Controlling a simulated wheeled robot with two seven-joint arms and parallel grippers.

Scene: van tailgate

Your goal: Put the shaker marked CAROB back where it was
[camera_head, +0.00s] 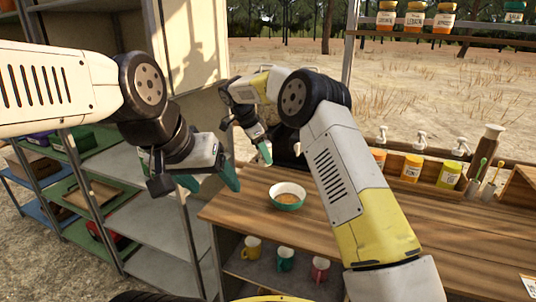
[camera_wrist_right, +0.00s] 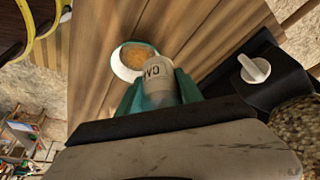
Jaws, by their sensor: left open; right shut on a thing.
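My right gripper (camera_head: 263,150) is shut on a pale shaker (camera_wrist_right: 160,82), which shows between its green fingers in the right wrist view. Only part of the shaker's dark lettering shows, so I cannot read the whole name. In the head view the shaker is hidden by the gripper and arm. The right gripper is over the far left part of the wooden counter (camera_head: 420,225), behind a bowl (camera_head: 287,204). My left gripper (camera_head: 210,180) is open and empty, left of the counter's corner.
The bowl with brown contents also shows in the right wrist view (camera_wrist_right: 122,71), near the shaker. A black box with a white knob (camera_wrist_right: 254,68) stands close by. Jars (camera_head: 412,166) and pump bottles line the counter's back; labelled jars (camera_head: 415,17) stand on a high shelf. Mugs (camera_head: 286,259) sit below.

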